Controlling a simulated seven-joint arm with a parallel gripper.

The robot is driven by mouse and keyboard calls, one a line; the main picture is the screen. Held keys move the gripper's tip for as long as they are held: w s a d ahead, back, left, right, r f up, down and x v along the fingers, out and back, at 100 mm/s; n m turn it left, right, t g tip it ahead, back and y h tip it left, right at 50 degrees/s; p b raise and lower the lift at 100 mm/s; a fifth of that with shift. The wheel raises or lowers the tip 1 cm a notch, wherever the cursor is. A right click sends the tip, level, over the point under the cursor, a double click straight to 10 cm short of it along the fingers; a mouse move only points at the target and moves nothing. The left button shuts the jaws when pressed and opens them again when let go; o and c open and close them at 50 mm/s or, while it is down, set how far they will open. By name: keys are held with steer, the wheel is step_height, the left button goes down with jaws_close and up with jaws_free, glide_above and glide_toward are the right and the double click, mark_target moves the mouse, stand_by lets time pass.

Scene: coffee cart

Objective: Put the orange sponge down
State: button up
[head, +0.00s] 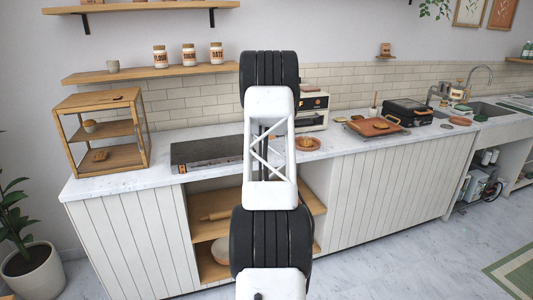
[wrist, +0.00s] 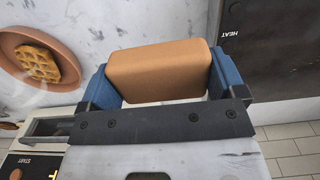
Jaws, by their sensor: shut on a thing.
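In the wrist view my gripper (wrist: 160,78) is shut on the orange sponge (wrist: 158,70), a tan-orange block held between two blue finger pads. The sponge is over the marble counter (wrist: 110,18); I cannot tell whether it touches it. In the head view my white and black arm hides the gripper and the sponge.
A plate with a waffle (wrist: 40,62) is left of the sponge in the wrist view. A black cooktop (wrist: 275,50) marked HEAT lies to the right. In the head view a toaster oven (head: 313,108) stands behind the plate (head: 307,144), and a wooden shelf case (head: 104,130) stands left.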

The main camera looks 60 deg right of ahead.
steer(key=shift+f, duration=2.5)
steer(key=shift+f, duration=1.85)
steer(key=shift+f, duration=0.15)
steer(key=o, duration=0.8)
steer(key=shift+r, duration=6.15)
